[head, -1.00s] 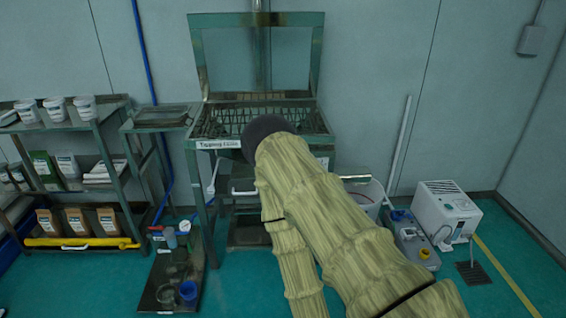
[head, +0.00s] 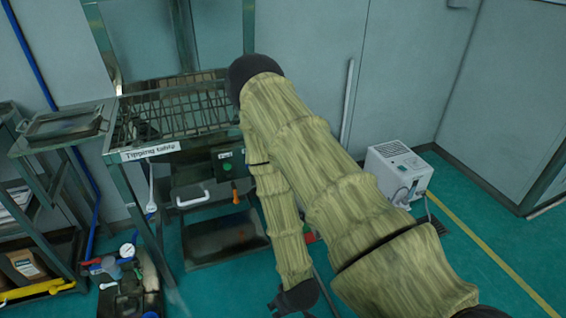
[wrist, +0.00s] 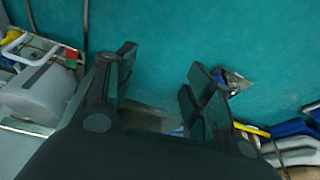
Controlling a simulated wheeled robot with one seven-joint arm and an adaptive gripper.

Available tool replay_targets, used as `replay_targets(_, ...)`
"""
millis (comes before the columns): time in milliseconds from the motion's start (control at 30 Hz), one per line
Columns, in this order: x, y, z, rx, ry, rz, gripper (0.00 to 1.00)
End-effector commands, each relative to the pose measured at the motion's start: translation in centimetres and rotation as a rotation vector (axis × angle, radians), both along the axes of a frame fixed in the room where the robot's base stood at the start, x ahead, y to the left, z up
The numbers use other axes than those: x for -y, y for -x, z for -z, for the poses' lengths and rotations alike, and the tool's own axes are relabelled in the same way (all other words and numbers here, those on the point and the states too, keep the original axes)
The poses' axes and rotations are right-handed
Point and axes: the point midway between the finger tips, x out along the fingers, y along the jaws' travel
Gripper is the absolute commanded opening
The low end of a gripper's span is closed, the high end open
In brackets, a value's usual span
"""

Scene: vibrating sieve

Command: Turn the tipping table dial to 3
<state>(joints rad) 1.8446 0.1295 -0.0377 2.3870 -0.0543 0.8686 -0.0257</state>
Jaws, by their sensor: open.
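The tipping table (head: 112,140) stands left of centre in the head view, with its name label (head: 150,152) on the front edge. Under its top is a dark control panel (head: 228,165) with a small green part. An orange knob or lever (head: 235,192) shows just below the panel. I cannot tell which part is the dial or read its setting. My gripper shows in the wrist view (wrist: 160,88), open and empty, with teal floor beyond its fingers.
A side bench with a metal tray (head: 62,123) stands left of the table. Tools and containers (head: 125,280) sit low at front left. A white machine (head: 398,170) stands on the floor at right. Floor is clear farther right.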

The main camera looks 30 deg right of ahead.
Motion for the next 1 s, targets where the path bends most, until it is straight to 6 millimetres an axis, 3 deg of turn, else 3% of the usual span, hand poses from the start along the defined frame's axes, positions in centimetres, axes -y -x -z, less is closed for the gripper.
replay_targets(33,1.7,-4.5,0.7,0.119,0.005,0.018,0.53)
replay_targets(200,8.3,-17.3,-3.6,0.522,0.049,0.064,0.53)
replay_targets(300,12.5,-22.7,-7.4,0.742,0.086,0.093,0.53)
replay_targets(400,16.3,-26.3,-11.4,0.931,0.125,0.118,0.53)
replay_targets(533,20.0,-28.7,-15.7,1.109,0.168,0.144,0.53)
replay_targets(667,22.0,-29.6,-18.2,1.204,0.194,0.157,0.53)
replay_targets(867,22.8,-30.8,-19.1,1.236,0.204,0.161,0.53)
replay_targets(1000,23.3,-32.6,-19.2,1.235,0.203,0.159,0.53)
